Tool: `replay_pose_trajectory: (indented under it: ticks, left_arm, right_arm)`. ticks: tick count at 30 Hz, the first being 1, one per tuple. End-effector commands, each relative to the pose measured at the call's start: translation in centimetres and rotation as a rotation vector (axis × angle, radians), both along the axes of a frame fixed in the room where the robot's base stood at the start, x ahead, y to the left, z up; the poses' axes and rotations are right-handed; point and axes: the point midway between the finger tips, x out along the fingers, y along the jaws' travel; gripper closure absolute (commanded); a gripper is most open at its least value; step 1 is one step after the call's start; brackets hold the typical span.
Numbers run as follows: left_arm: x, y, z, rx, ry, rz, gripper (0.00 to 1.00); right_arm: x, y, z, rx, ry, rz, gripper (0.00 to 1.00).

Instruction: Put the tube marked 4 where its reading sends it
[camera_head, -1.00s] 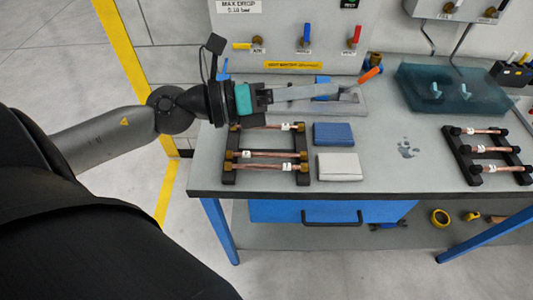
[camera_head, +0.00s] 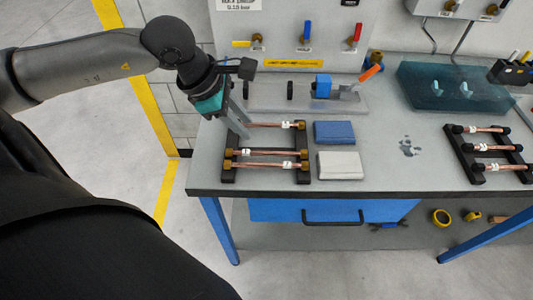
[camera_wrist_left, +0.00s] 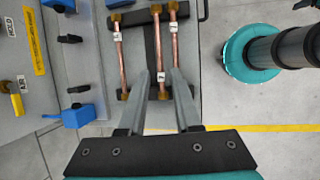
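Three copper tubes with brass ends and small white number labels lie across the left black rack (camera_head: 229,172). They are the back tube (camera_head: 265,125), the middle tube (camera_head: 270,153) and the front tube (camera_head: 262,165). I cannot read the numbers surely, so I cannot tell which is marked 4. My left gripper (camera_head: 240,132) points down over the rack's left side, fingers apart and empty. In the left wrist view the gripper (camera_wrist_left: 160,75) has the middle tube's near end between its fingers in the picture; its height above is unclear. My right gripper is out of view.
A blue block (camera_head: 334,133) and a white block (camera_head: 339,166) lie right of the rack. A grey fixture (camera_head: 270,97) with a blue clamp stands behind. A teal translucent tray (camera_head: 453,88) and another rack of tubes (camera_head: 465,165) are at right. Valves line the back panel.

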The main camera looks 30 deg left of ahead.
Motion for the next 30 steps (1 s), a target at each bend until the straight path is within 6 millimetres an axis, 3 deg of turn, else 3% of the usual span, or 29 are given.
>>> replay_pose_trajectory:
  ticks: [18, 30]
  left_arm:
    - [2.7, -1.8, -6.7, -0.005, -0.001, 0.002, 0.68]
    - [4.0, -2.7, -9.3, -0.007, 0.001, 0.002, 0.68]
  right_arm:
    - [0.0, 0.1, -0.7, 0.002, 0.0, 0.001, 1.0]
    - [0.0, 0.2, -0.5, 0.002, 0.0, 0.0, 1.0]
